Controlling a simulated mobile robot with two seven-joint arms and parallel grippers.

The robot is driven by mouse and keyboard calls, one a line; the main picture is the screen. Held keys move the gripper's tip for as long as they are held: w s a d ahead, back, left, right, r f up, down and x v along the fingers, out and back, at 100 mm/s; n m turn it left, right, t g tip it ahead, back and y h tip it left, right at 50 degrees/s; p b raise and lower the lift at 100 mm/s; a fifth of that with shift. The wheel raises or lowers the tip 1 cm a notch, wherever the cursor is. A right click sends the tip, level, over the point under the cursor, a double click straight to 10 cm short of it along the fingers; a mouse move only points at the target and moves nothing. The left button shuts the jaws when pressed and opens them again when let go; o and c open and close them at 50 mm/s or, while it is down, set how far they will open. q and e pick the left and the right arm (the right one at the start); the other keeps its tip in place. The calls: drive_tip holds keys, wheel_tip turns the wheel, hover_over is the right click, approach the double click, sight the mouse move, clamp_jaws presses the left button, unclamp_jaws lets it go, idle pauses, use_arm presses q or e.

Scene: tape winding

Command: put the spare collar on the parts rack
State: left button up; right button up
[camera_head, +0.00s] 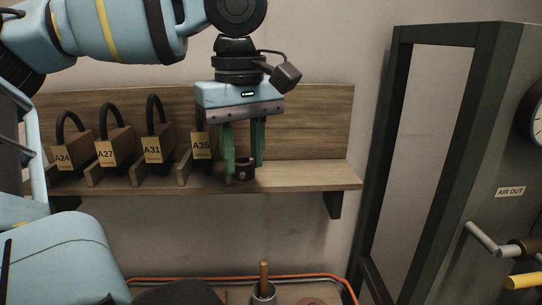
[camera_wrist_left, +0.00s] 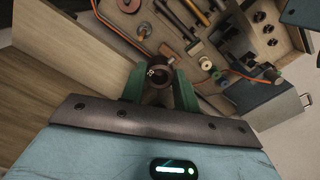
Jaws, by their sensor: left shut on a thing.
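The parts rack is a wooden wall shelf (camera_head: 310,175) with a back board and divider strips. My left gripper (camera_head: 243,165) points down over its right half, green fingers shut on a small dark ring, the spare collar (camera_head: 245,170). The collar also shows between the fingertips in the left wrist view (camera_wrist_left: 157,74), with a small pale mark on its rim. The collar is at the shelf surface, right of the A35 slot. I cannot tell whether it touches the wood. My right gripper is not in view.
Brown blocks with black loops, labelled A24 (camera_head: 68,151), A27 (camera_head: 112,147) and A31 (camera_head: 158,146), stand left of the gripper. The A35 label (camera_head: 201,146) is close beside it. The shelf's right end is clear. A dark frame (camera_head: 385,150) stands further right.

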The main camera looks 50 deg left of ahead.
use_arm(q)
drive_tip(key=w+a, duration=0.1)
drive_tip(key=w, duration=0.1)
drive_tip(key=w+a, duration=0.2)
drive_tip(key=w, duration=0.1)
drive_tip(key=w+a, duration=0.2)
drive_tip(key=w, duration=0.1)
drive_tip(key=shift+a+f, duration=0.1)
drive_tip(key=shift+f, duration=0.3)
drive_tip(key=shift+w, duration=0.1)
drive_tip(key=shift+w+a, duration=0.2)
drive_tip(key=shift+w, duration=0.05)
drive_tip(key=shift+f, duration=1.8)
drive_tip(key=shift+f, duration=0.2)
drive_tip(key=o, duration=1)
drive_tip(key=shift+c, duration=0.2)
drive_tip(key=shift+r, duration=0.1)
wheel_tip(320, 180, up, 12)
